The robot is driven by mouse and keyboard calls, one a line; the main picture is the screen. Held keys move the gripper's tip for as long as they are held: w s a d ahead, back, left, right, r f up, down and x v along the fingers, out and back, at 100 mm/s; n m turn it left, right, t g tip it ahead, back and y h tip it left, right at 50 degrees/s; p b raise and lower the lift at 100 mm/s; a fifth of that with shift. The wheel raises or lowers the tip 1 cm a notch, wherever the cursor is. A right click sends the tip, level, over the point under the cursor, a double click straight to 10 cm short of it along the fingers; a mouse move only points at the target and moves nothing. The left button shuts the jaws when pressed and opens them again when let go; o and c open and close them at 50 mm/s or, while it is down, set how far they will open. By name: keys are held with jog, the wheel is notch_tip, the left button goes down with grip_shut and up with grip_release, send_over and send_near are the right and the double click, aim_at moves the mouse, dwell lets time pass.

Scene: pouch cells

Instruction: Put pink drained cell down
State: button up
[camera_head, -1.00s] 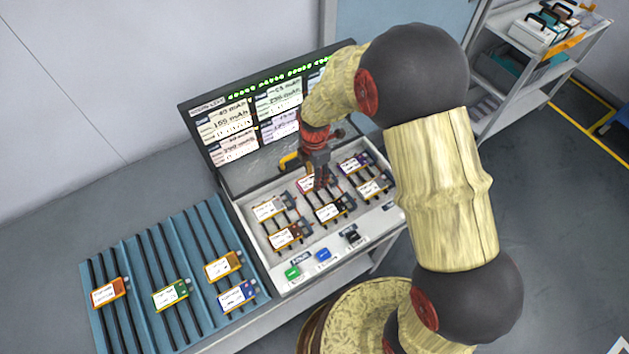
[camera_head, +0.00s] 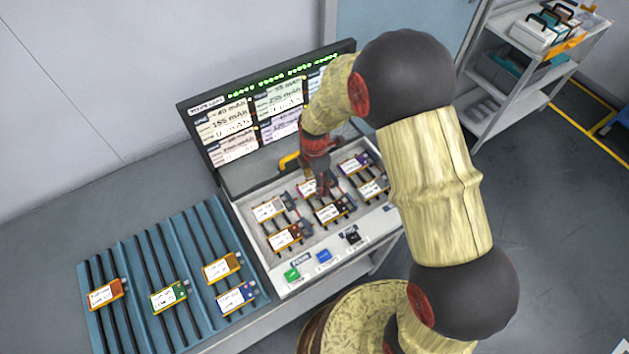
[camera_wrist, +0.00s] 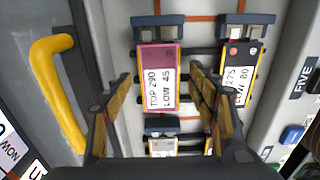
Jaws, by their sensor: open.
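The pink cell (camera_wrist: 152,60) lies in a bay of the tester tray, its top end at a dark blue clip with metal contacts. Its white label reads "TOP 290, LOW 45". My gripper (camera_wrist: 160,76) is open, with one finger on each side of the cell and visible gaps between. In the head view my gripper (camera_head: 322,184) is over the back middle of the tray and hides most of the pink cell (camera_head: 306,188).
A black-and-orange cell (camera_wrist: 234,62) lies close right of the pink one; another cell (camera_wrist: 165,146) lies below it. A yellow handle (camera_wrist: 52,85) stands at left. The blue ribbed rack (camera_head: 133,252) holds several cells. A lit display (camera_head: 250,118) stands behind the tray.

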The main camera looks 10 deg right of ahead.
jog(key=shift+r, duration=0.15)
notch_tip(320, 180, up, 12)
jog(key=r+p, duration=0.1)
jog(key=p, duration=0.2)
notch_tip(320, 180, up, 7)
jog(key=m+t, duration=0.1)
jog(key=m, duration=0.3)
send_over(315, 185)
jog(key=s+d, duration=0.2)
jog(key=s+d+r+m+t, duration=0.2)
jog(key=s+d+r+m, duration=0.2)
jog(key=s+r+m, duration=0.4)
jog(key=s+d+r+m+t, duration=0.2)
jog(key=s+d+r+m, duration=0.2)
jog(key=s+r+m, duration=0.5)
jog(key=s+m, duration=0.1)
jog(key=s, duration=0.2)
jog(key=shift+s+d+m+t, duration=0.2)
jog(key=shift+s+m+t, duration=0.05)
jog(key=shift+m+t, duration=0.05)
